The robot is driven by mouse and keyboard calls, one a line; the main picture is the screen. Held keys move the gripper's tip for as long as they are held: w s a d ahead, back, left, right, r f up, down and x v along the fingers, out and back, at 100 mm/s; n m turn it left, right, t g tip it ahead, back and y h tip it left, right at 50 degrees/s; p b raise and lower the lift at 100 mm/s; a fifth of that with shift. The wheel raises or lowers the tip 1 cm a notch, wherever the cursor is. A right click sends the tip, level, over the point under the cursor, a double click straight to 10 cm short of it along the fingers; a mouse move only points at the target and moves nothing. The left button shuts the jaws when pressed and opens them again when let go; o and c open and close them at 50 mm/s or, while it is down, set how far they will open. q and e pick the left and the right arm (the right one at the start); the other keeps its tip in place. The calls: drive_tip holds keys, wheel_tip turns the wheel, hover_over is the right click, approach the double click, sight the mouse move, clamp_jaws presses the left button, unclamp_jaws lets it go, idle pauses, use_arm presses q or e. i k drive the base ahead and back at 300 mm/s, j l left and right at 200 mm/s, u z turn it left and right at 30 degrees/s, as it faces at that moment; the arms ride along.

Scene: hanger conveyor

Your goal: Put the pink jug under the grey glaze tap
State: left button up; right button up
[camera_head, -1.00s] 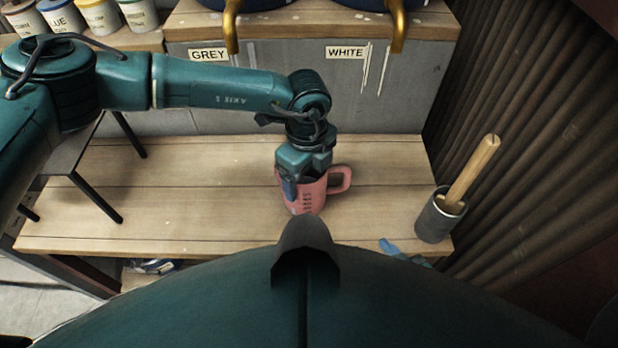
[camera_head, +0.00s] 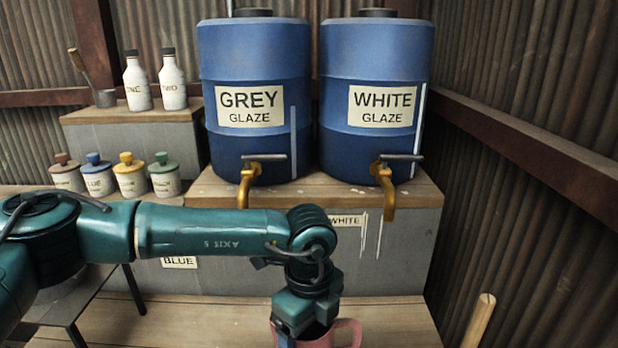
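The pink jug (camera_head: 346,334) is at the bottom edge on the lower wooden bench. Only its upper part and handle show; the handle points right. My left gripper (camera_head: 304,326) points down at the jug, with one finger at its left side. The fingertips are cut off by the frame edge, so I cannot tell whether they close on the jug. The grey glaze tap (camera_head: 248,181) is brass and sits on the blue drum labelled GREY GLAZE (camera_head: 254,60), on the raised shelf. My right gripper is not in view.
The WHITE GLAZE drum (camera_head: 376,65) with its brass tap (camera_head: 386,183) stands to the right. Small lidded jars (camera_head: 130,178) and two white bottles (camera_head: 172,82) are at left. A wooden handle (camera_head: 478,322) sticks up at lower right. The bench (camera_head: 395,320) behind the jug is clear.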

sight(246, 322)
drive_tip(key=k, duration=0.85)
